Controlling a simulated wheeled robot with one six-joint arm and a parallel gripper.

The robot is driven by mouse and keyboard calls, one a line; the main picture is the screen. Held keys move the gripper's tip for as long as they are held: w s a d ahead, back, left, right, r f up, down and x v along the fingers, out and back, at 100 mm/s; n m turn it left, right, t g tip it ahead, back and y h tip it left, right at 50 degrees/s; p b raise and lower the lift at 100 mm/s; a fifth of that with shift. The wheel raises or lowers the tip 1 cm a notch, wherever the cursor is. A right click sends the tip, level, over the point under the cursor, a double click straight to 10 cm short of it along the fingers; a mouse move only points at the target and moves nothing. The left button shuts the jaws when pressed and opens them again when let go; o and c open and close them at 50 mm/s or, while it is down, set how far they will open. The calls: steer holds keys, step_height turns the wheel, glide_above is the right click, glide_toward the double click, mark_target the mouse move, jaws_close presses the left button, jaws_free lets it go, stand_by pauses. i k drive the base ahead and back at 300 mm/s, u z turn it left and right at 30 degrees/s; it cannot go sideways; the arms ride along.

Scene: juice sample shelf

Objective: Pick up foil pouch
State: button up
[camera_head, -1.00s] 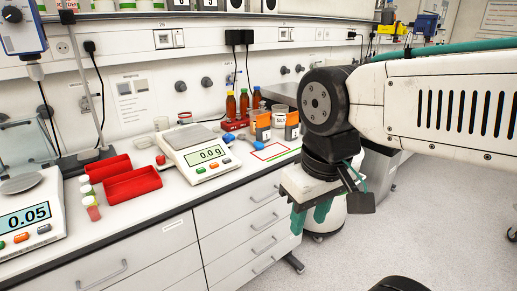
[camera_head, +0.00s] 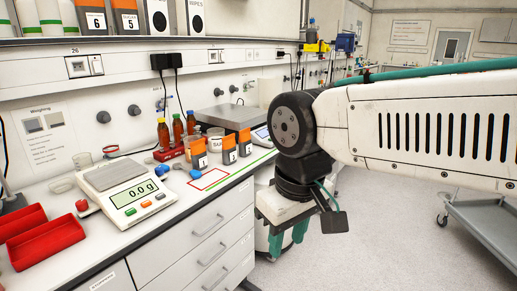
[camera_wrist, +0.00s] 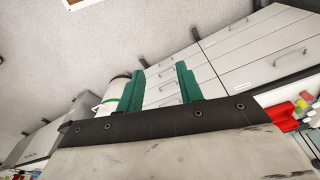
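Three upright grey-and-orange packs with white number labels, which look like foil pouches, stand on the bench: a left pack (camera_head: 198,154), a middle pack (camera_head: 229,150) and a right pack (camera_head: 244,143). I cannot tell which one is meant. My gripper (camera_head: 287,238) hangs in front of the bench to the right of the packs, lower than the bench top, with green fingers pointing down. In the wrist view my gripper (camera_wrist: 160,85) has its green fingers apart with nothing between them. The packs do not show in that view.
A scale (camera_head: 128,196) reading 0.0, blue objects (camera_head: 161,170) and a red tray (camera_head: 48,244) stand left of the packs. Brown bottles (camera_head: 178,128) in a red rack stand behind. A grey cart (camera_head: 490,225) stands at right.

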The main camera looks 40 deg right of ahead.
mark_target(228, 149)
steer(key=z, duration=0.1)
steer(key=i, duration=1)
steer(key=u, duration=0.05)
